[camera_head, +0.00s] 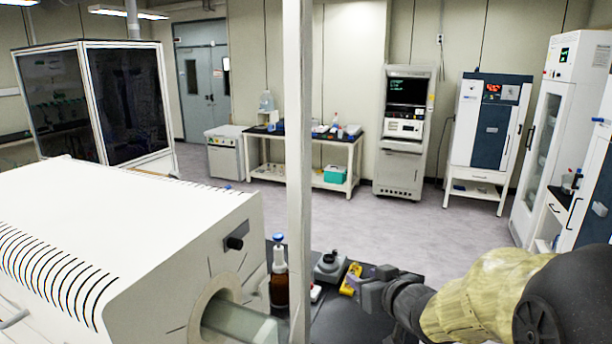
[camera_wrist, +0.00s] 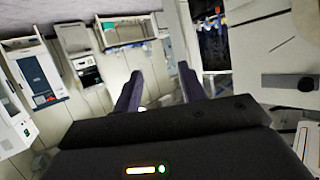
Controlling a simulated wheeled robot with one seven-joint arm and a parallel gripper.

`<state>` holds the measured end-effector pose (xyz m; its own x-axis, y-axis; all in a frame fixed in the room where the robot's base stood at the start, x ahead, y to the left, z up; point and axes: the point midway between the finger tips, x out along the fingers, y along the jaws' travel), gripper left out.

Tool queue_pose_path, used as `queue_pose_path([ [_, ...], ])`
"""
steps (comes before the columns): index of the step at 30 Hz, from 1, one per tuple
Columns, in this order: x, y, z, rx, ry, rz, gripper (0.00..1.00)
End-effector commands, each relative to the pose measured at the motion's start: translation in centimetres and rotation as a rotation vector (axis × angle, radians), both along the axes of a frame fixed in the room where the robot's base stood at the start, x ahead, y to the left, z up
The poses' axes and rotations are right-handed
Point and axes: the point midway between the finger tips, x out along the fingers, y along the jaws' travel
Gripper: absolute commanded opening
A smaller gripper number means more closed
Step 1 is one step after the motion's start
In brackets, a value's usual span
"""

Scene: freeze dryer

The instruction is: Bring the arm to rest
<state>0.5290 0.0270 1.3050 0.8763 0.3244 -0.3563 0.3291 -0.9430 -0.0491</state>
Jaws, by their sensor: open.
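My gripper (camera_head: 372,286) is at the lower right of the head view, at the end of my arm. It is over or in front of the dark bench top (camera_head: 345,326), close to a yellow item (camera_head: 351,279); I cannot tell whether they touch. In the wrist view the two fingers of my gripper (camera_wrist: 158,90) stand apart with nothing between them. Beyond them the wrist camera sees the room at a tilt.
A white machine with a round port (camera_head: 215,305) fills the lower left. A brown bottle (camera_head: 279,278) and a small grey device (camera_head: 330,266) stand on the bench. A white post (camera_head: 298,150) rises beside them. The floor (camera_head: 420,215) behind is clear.

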Motion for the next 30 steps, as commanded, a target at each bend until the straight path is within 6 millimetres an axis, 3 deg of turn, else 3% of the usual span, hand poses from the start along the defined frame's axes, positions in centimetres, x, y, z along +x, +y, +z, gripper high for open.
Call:
queue_pose_path([
  [5, -2.5, -2.8, -4.6, -0.110, 0.208, -0.177, 0.41],
  [8, -5.0, -3.8, -7.3, -0.160, 0.353, -0.245, 0.41],
  [15, -13.3, -3.9, -12.6, -0.217, 0.746, -0.309, 0.41],
  [18, -16.3, -3.2, -13.8, -0.216, 0.876, -0.297, 0.41],
  [21, -17.9, -2.8, -14.3, -0.210, 0.945, -0.287, 0.41],
  [30, -18.2, -2.7, -14.4, -0.208, 0.959, -0.284, 0.41],
])
